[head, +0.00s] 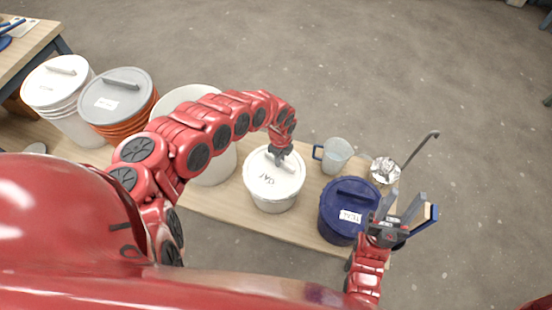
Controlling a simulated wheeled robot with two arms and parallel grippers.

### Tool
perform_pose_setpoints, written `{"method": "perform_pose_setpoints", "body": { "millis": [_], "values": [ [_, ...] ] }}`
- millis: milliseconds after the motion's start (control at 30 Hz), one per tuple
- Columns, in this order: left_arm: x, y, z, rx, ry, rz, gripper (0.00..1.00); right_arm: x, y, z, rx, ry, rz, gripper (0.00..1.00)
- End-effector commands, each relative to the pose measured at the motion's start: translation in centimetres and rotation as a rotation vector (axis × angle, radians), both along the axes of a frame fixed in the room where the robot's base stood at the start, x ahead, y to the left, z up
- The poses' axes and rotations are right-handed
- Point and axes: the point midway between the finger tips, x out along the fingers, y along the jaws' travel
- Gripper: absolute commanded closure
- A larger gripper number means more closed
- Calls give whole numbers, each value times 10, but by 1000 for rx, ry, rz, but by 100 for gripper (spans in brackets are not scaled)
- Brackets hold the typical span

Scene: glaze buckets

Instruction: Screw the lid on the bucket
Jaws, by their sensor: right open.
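A white bucket (272,203) stands on the wooden bench, with a white lid (262,184) resting over its top. The lid has a raised bar handle and dark lettering. My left gripper (281,156) points down at the far side of this lid, at the handle. Its fingers are small and dark here, and I cannot tell whether they are closed on the handle. My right gripper (402,203) is open and empty, fingers pointing up, at the bench's right end beside a blue bucket (336,222). The blue bucket has a blue lid with a bar handle and a label.
A clear jug (337,153) with a blue handle and a metal ladle (385,170) are at the back right. A brush (424,220) is partly hidden behind my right gripper. My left arm partly covers a large white bucket (215,170).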

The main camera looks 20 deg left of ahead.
Motion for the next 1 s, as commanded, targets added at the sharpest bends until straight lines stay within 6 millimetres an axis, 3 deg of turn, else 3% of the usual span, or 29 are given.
{"method": "perform_pose_setpoints", "body": {
  "millis": [33, 167, 667, 700, 833, 1000],
  "values": [
    [-5, -1, -3, -1, 11, 5, 70, 0, 0, 0, 0, 0, 0, 55],
    [-5, 0, -3, -1, 12, 7, 50, 0, 0, 0, 0, 0, 0, 55],
    [-5, 1, -3, 0, 12, 10, 50, 0, 0, 0, 0, 0, 0, 55],
    [-4, 1, -3, 0, 12, 10, 54, 0, 0, 0, 0, 0, 0, 55],
    [-4, 1, -3, 0, 12, 11, 31, 0, 0, 0, 0, 0, 0, 55],
    [-5, 1, -3, 1, 13, 11, 14, 0, 0, 0, 0, 0, 0, 55]
  ]
}}
